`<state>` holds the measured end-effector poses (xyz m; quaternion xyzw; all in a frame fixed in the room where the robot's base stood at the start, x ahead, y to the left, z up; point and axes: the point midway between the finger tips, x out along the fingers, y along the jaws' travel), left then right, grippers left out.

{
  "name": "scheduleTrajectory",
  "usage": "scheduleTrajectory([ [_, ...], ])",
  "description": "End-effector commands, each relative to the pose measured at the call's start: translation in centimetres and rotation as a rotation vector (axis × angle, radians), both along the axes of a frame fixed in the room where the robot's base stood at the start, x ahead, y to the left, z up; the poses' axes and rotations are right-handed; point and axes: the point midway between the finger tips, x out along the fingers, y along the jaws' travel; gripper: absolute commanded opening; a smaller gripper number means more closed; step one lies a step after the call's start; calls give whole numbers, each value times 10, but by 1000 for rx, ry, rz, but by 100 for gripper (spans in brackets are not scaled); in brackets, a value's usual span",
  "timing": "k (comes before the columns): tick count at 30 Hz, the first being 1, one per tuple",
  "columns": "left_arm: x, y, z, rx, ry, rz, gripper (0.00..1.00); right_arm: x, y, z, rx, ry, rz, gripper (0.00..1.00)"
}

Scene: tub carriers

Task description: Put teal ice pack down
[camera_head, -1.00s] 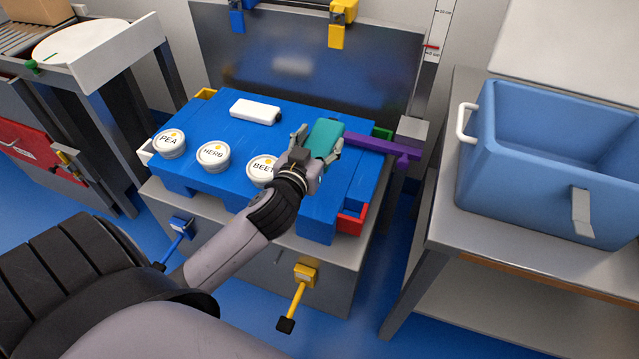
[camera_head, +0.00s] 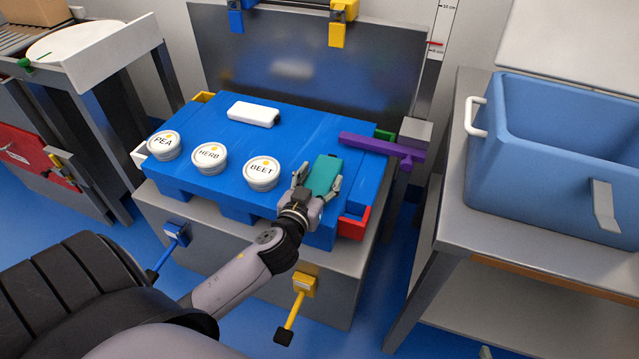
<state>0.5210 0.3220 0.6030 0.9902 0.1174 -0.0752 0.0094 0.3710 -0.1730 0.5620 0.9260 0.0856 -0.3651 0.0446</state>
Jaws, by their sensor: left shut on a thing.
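The teal ice pack (camera_head: 324,174) is a flat block at the front right part of the blue tray-like carrier (camera_head: 215,125). My left gripper (camera_head: 317,187) is shut on the teal ice pack, its fingers on either side of it. The pack is at or just above the blue surface; I cannot tell if it touches. My right gripper is not in view.
Three white tubs stand in a front row: PEA (camera_head: 163,145), HERB (camera_head: 209,157) and BEET (camera_head: 261,173). A white block (camera_head: 253,113) lies behind. A purple bar (camera_head: 382,147) juts over the right edge. A blue cooler box (camera_head: 560,150) stands on the right table.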

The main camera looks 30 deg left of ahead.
Motion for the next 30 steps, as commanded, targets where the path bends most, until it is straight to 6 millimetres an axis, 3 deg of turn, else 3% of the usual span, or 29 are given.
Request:
scheduleTrajectory([
  [15,0,0,-7,2,-3,-1,20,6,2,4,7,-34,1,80],
  [16,0,0,-8,1,0,0,59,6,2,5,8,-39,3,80],
  [25,0,0,-8,1,0,0,78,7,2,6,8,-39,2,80],
  [30,0,0,-8,1,0,0,78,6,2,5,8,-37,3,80],
])
